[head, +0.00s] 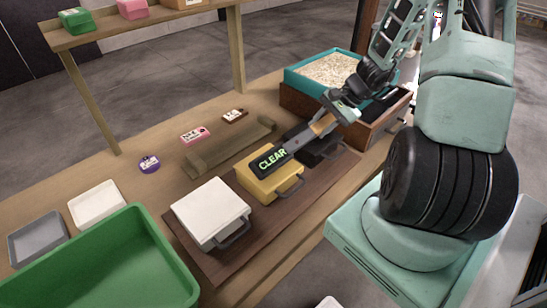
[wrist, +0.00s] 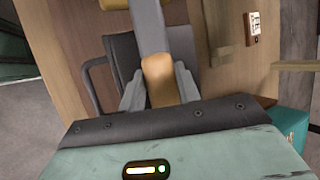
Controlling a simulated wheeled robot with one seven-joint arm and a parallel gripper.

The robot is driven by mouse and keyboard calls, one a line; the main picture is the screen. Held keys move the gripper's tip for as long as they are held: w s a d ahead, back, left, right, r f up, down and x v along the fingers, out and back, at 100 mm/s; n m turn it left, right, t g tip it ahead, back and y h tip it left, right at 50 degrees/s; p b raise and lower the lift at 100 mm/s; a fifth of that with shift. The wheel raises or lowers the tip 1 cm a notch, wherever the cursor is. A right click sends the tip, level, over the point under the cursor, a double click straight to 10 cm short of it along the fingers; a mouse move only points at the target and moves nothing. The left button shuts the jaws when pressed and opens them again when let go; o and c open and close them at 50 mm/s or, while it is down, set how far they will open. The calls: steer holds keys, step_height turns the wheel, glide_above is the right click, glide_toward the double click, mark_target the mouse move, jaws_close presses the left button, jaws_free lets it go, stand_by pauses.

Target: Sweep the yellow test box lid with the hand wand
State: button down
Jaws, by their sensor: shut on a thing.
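The hand wand (head: 298,143) has a dark paddle with green "CLEAR" text and a tan grip; its tan grip also shows in the wrist view (wrist: 160,80). My gripper (head: 331,115) is shut on the grip, and its fingers show on both sides of the grip in the wrist view (wrist: 160,88). The yellow test box (head: 262,187) stands on a dark brown mat. The wand's paddle is over its lid; I cannot tell whether it touches. A white box (head: 211,208) is left of it, and a black box (head: 321,145) is right, partly hidden by the wand and gripper.
A green bin (head: 110,262), a white tray (head: 97,203) and a grey tray (head: 37,236) are at left. Purple (head: 149,164), pink (head: 195,135) and brown (head: 235,115) tags lie behind the boxes near a wooden rack (head: 230,149). A teal tray of pale granules (head: 296,81) is at the back right.

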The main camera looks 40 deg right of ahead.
steer(key=shift+r+p, duration=2.1)
steer(key=shift+r, duration=0.95)
